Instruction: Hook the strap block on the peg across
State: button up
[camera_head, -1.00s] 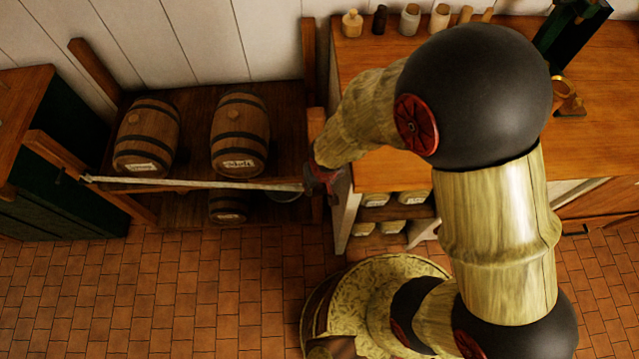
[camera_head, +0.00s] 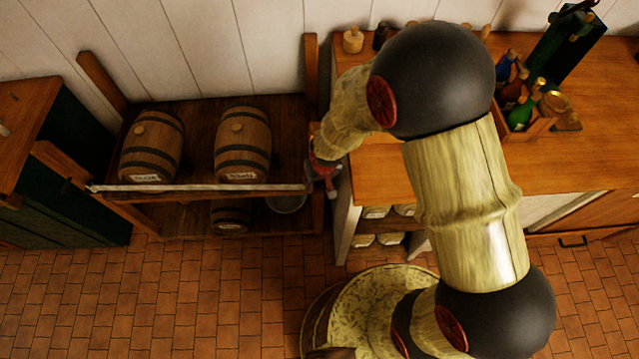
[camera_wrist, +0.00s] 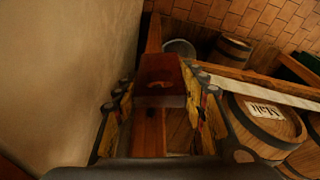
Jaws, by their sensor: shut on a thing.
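The pale strap (camera_head: 200,188) runs nearly straight across the front of the barrel rack, from the left post to my gripper (camera_head: 324,172) at the right post (camera_head: 313,125). In the wrist view, the strap (camera_wrist: 270,92) runs off to the right past a barrel. The strap block (camera_wrist: 161,78) is reddish brown with a lighter mark on its face. It sits between the fingers of my gripper (camera_wrist: 162,98), which is shut on it. The block is over or beside a wooden post; contact is unclear. I cannot make out the peg; the gripper and block may hide it.
Barrels (camera_head: 243,142) (camera_head: 152,145) stand on the rack behind the strap, with a smaller barrel (camera_head: 230,217) and a metal bowl (camera_head: 286,203) below. A wooden counter (camera_head: 385,185) stands close to my gripper's right. Tiled floor (camera_head: 180,290) in front is clear.

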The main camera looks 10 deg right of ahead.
jog(key=shift+w+f+p, duration=0.1)
jog(key=shift+w+p, duration=0.2)
jog(key=shift+w, duration=1.1)
jog(key=shift+w+f+b, duration=0.3)
jog(key=shift+w+f, duration=0.2)
jog(key=shift+w, duration=0.05)
jog(key=o, duration=1.2)
jog(key=shift+o, duration=0.2)
jog(key=v, duration=1.2)
jog(key=shift+f, duration=0.1)
